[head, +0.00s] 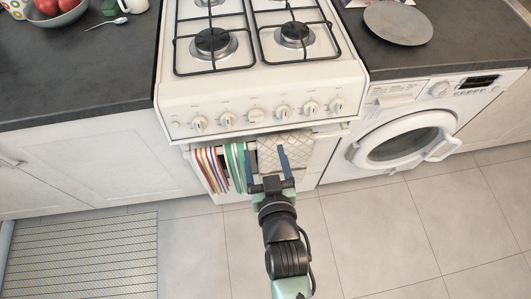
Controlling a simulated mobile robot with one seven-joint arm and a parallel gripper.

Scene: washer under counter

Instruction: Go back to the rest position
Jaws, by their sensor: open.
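My gripper (267,163) is at the picture's middle, in front of the lower front of the white stove (240,104). Its two blue fingers are apart, with nothing seen held between them. Behind the fingers hang towels: a striped towel (212,168) on the left and a pale checked cloth (283,148) overlapped by the fingers. Whether the fingers touch the cloth I cannot tell. My arm reaches forward from the bottom of the picture.
The washer (425,113) at the right has its round door (402,143) slightly ajar or shut; I cannot tell which. A grey plate (398,22) lies on the right counter. A bowl (58,14) of red fruit stands at the left. The tiled floor (380,230) is clear; a mat (85,255) lies left.

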